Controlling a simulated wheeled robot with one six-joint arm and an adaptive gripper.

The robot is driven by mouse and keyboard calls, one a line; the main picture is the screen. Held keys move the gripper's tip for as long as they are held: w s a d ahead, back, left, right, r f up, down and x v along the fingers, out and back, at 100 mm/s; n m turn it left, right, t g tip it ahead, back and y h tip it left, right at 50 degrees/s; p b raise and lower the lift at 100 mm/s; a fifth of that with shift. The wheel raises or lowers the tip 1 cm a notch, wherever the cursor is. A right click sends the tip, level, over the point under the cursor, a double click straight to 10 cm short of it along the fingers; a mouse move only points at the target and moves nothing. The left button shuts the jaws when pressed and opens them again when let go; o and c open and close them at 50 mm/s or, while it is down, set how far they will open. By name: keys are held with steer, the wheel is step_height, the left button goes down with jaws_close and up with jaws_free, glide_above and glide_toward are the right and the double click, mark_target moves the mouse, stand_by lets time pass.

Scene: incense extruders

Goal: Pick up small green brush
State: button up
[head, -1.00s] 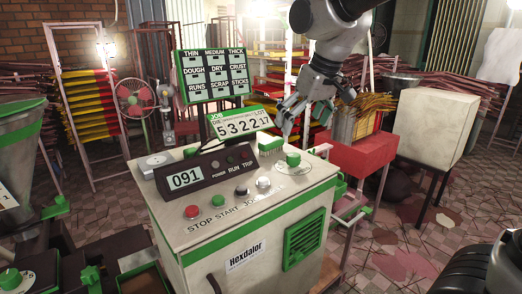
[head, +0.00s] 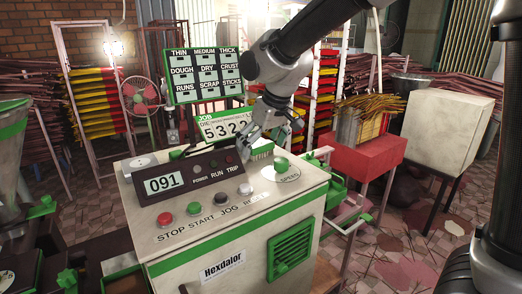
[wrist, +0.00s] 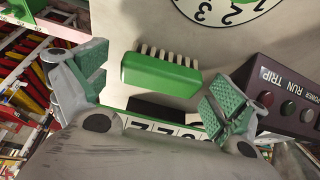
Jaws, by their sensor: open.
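The small green brush (wrist: 160,74) lies on the flat top of the extruder's cabinet (head: 235,205). In the wrist view its green back faces me and its pale bristles point up the picture, toward the numbered dial. My gripper (head: 268,138) is open and empty above the cabinet top. In the wrist view its two fingers stand apart, one left and one right of the brush, with the brush between and a little beyond them. In the head view the gripper partly hides the brush.
The black display box (head: 178,183) with lamps and the job counter sign (head: 222,126) stand close to the brush. A green speed knob (head: 281,165) rises at the right. A red stand (head: 365,158) with sticks is farther right.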

mark_target(261, 143)
steer(key=c, duration=1.1)
step_height(261, 143, up, 10)
steer(key=o, duration=0.5)
steer(key=c, duration=0.4)
